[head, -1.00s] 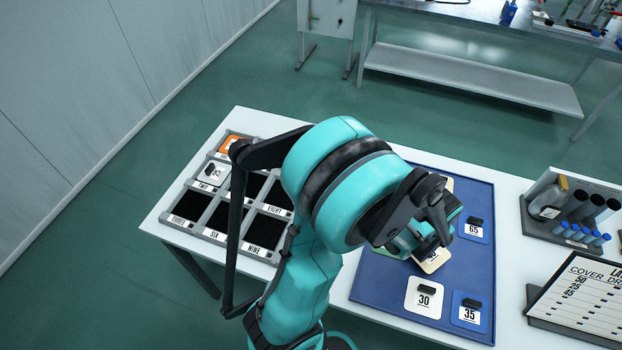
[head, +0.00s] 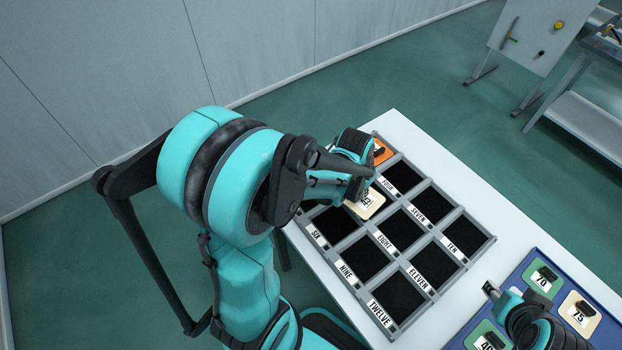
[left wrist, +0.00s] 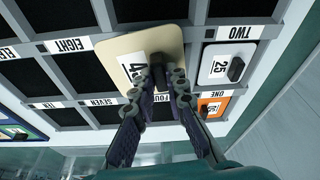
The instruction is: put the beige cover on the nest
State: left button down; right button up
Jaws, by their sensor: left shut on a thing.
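My left gripper (left wrist: 163,88) is shut on the dark knob of the beige cover (left wrist: 135,50), whose number is partly hidden and starts with a 4. In the head view the beige cover (head: 366,203) is held slightly tilted over the grey rack (head: 411,224), around the middle-row nest beside EIGHT. That nest's label is hidden, and I cannot tell whether the cover touches the rack. The FOUR label lies partly behind my fingers in the left wrist view. My right gripper (head: 497,292) is at the tray's left edge, its jaws unclear.
An orange cover (left wrist: 212,106) sits in nest ONE and a white 25 cover (left wrist: 220,65) in nest TWO. The other visible nests are black and empty. The blue tray (head: 595,290) at right holds a green 70 cover (head: 541,281) and a beige 75 cover (head: 579,313).

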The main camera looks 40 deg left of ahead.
pick_arm(q)
jog(key=s+a+r+m, duration=0.2)
jog(key=s+a+r, duration=0.1)
jog(key=a+r, duration=0.15)
jog(key=a+f+b, duration=0.1)
jog(key=a+f, duration=0.1)
jog(key=a, duration=0.2)
jog(key=a+f+b, duration=0.1)
jog(key=a+f, duration=0.1)
jog(key=a, duration=0.2)
jog(key=s+a+f+b, duration=0.1)
jog(key=a+f+b, duration=0.1)
jog(key=a+f, duration=0.1)
jog(key=shift+a, duration=0.4)
jog(key=shift+a+f, duration=0.15)
jog(key=shift+s+f+b, duration=0.1)
jog(key=shift+f+b, duration=1)
jog(key=shift+f, duration=0.8)
pick_arm(e)
notch_tip(320, 180, down, 6)
jog(key=shift+s, duration=0.15)
pick_arm(q)
jog(key=shift+f, duration=0.15)
jog(key=c, duration=1.5)
grip_release()
jog(key=shift+c, duration=0.2)
pick_arm(e)
jog(key=shift+f, duration=0.15)
